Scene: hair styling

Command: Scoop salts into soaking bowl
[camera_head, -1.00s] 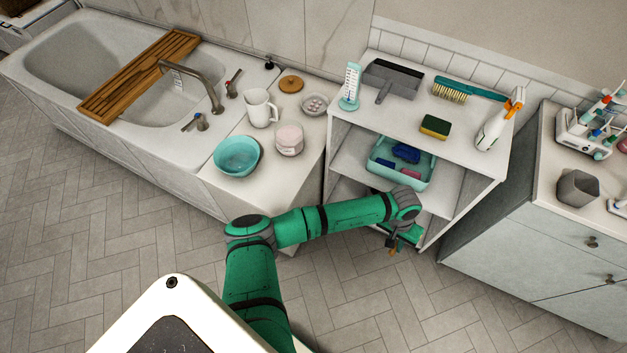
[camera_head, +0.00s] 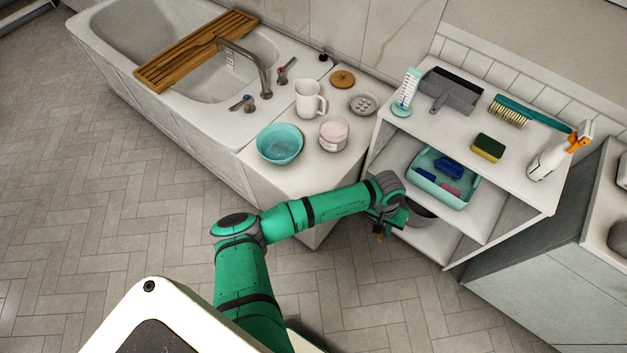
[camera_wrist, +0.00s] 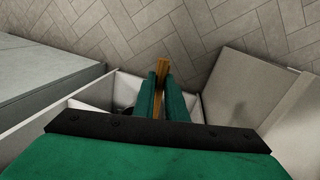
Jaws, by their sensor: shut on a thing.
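The teal soaking bowl (camera_head: 279,146) stands on the white counter beside the tub, with what looks like water in it. The jar of pink salts (camera_head: 333,134) stands open just right of it. My gripper (camera_head: 386,224) is in front of the shelf unit, lower than the counter top and right of both bowl and jar. In the wrist view, my gripper (camera_wrist: 163,90) is shut on a slim wooden piece (camera_wrist: 162,72), which looks like a scoop's handle. Its far end is hidden, so I cannot tell its full shape.
A white pitcher (camera_head: 308,100), a round wooden lid (camera_head: 343,79) and a small dish (camera_head: 363,103) stand behind the jar. The shelf unit (camera_head: 411,129) is close to my gripper, holding a teal bin (camera_head: 425,183). The tiled floor left of my arm is clear.

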